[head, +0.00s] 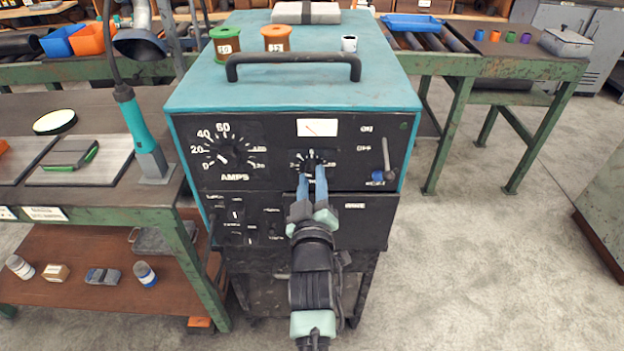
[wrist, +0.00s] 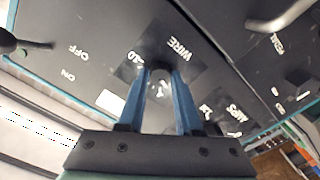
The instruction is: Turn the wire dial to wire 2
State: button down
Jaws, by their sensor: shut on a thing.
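The wire dial (head: 312,157) is a small black knob on the black front panel of the teal welding machine (head: 290,100). It sits below a small white meter and right of the large AMPS dial (head: 224,158). My gripper (head: 312,172) reaches the panel from the front, its two blue fingers closed on either side of the knob. In the wrist view the fingertips (wrist: 162,78) hold the dark knob (wrist: 160,67) beside the WIRE lettering. The fingers hide much of the dial in the head view, and I cannot tell which number it points to.
A lever switch (head: 386,160) with ON and OFF marks is right of the dial. A black handle (head: 293,67), a green spool (head: 226,43), an orange spool (head: 276,39) and a white cup (head: 349,43) are on top.

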jog(key=c, duration=0.6)
grip_release()
jog(key=shift+s, duration=0.1)
jog(key=s, duration=1.2)
jog(key=shift+s, duration=0.4)
notch_tip(320, 180, up, 17)
jog(key=w+m+t+p, duration=0.1)
jog(key=w+t+p, duration=0.1)
jog(key=t, duration=0.1)
jog(key=s+r+m+t+p, duration=0.2)
jog(key=s+r, duration=0.2)
jog(key=r, duration=0.8)
jog(key=s+r+m+t+p, duration=0.2)
jog(key=s+r, duration=0.2)
jog(key=r, duration=0.9)
jog(key=s+r+m+t+p, duration=0.2)
jog(key=s+r, duration=0.2)
jog(key=r, duration=0.9)
jog(key=shift+s, duration=0.25)
